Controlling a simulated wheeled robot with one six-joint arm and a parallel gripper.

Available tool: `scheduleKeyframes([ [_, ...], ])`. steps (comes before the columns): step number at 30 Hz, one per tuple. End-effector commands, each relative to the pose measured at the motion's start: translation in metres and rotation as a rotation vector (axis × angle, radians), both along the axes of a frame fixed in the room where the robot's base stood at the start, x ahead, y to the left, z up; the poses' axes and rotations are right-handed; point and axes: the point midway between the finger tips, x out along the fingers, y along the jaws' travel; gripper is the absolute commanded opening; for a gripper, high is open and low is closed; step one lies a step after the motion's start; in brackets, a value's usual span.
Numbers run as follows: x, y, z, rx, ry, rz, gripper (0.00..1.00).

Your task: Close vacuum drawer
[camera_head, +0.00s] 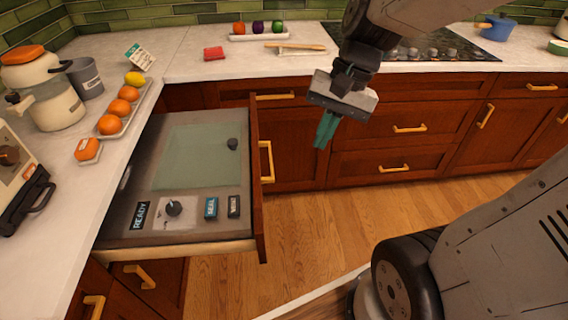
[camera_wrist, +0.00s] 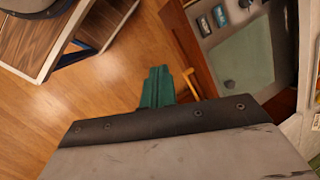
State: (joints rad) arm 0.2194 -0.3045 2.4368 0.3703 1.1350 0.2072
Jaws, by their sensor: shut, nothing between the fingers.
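The vacuum drawer (camera_head: 150,205) is pulled out from under the counter at the left in the head view. Its top has a pale green panel, a knob and small labels reading READY and SEAL. Its wooden front (camera_head: 257,170) carries a gold handle (camera_head: 267,161). My gripper (camera_head: 325,130), with green fingers, is shut and empty, in the air to the right of the drawer front and apart from it. In the wrist view my gripper (camera_wrist: 157,87) points down over the floor. The drawer handle (camera_wrist: 191,84) shows just right of the fingers, with the drawer top (camera_wrist: 235,50) beyond.
Wooden cabinets with gold handles (camera_head: 408,128) line the back wall under a white counter. The left counter holds a tray of oranges (camera_head: 122,112), a white pot (camera_head: 48,95) and a grey cup (camera_head: 86,78). The wooden floor (camera_head: 310,225) before the drawer front is clear.

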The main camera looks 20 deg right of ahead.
Motion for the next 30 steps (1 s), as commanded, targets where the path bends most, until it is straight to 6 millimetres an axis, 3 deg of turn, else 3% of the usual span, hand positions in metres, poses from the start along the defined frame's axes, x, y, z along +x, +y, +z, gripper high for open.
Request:
scheduleKeyframes([
  [6, 0.069, -0.027, -0.055, 0.208, 0.177, -0.432, 0.00],
  [12, 0.117, -0.065, -0.116, 0.365, 0.325, -0.815, 0.00],
  [18, 0.138, -0.093, -0.161, 0.456, 0.422, -1.060, 0.00],
  [21, 0.143, -0.100, -0.171, 0.475, 0.442, -1.114, 0.00],
  [26, 0.146, -0.095, -0.182, 0.482, 0.452, -1.134, 0.00],
  [30, 0.150, -0.078, -0.199, 0.481, 0.454, -1.130, 0.00],
])
